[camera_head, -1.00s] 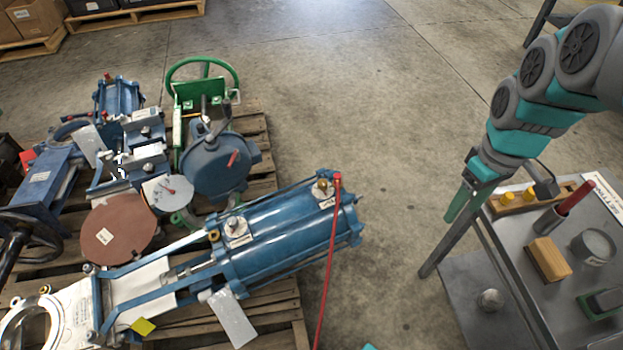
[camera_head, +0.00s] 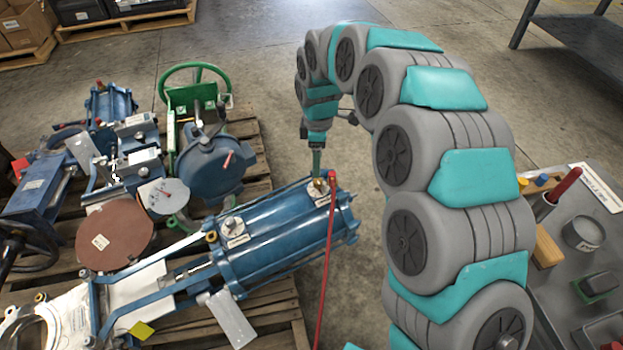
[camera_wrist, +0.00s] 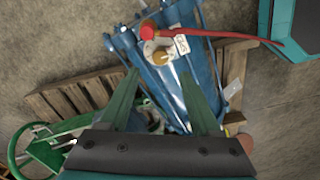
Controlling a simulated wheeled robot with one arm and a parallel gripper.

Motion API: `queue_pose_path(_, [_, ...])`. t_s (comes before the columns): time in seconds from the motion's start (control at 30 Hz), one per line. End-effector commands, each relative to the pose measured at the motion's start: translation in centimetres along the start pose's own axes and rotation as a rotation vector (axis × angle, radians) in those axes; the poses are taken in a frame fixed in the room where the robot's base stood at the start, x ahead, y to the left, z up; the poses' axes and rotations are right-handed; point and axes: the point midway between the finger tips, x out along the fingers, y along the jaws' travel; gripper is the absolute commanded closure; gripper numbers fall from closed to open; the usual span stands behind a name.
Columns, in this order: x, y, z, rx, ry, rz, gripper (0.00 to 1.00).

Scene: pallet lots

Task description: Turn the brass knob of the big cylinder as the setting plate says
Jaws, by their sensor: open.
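The big blue cylinder (camera_head: 285,240) lies across the pallet at the lower middle. A small brass knob (camera_head: 319,186) sits at its right end beside a red fitting. The wrist view shows the brass knob (camera_wrist: 160,58) with a white tag (camera_wrist: 182,45) next to it; the mark on the tag is too small to read. My gripper (camera_head: 317,172) points down just above the knob, and its tip partly hides it. In the wrist view my gripper (camera_wrist: 161,75) is open, with its green fingers apart and the knob seen beyond the gap.
A red hose (camera_head: 327,260) runs from the fitting by the knob to the floor. A second fitting with a label (camera_head: 236,240) stands on the cylinder. A green handwheel (camera_head: 195,88) and other valves crowd the pallet (camera_head: 262,165). A tool table (camera_head: 560,295) is at right.

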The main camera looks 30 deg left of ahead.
Motion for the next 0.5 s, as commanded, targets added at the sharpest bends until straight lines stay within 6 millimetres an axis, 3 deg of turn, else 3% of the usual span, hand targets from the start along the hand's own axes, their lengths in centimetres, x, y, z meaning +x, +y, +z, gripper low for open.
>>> queue_pose_path(0.17, [1.3,-0.1,0.0,0.0,-0.002,-0.003,0.36])
queue_pose_path(0.5, [6.2,0.0,0.0,0.002,0.001,-0.001,0.36])
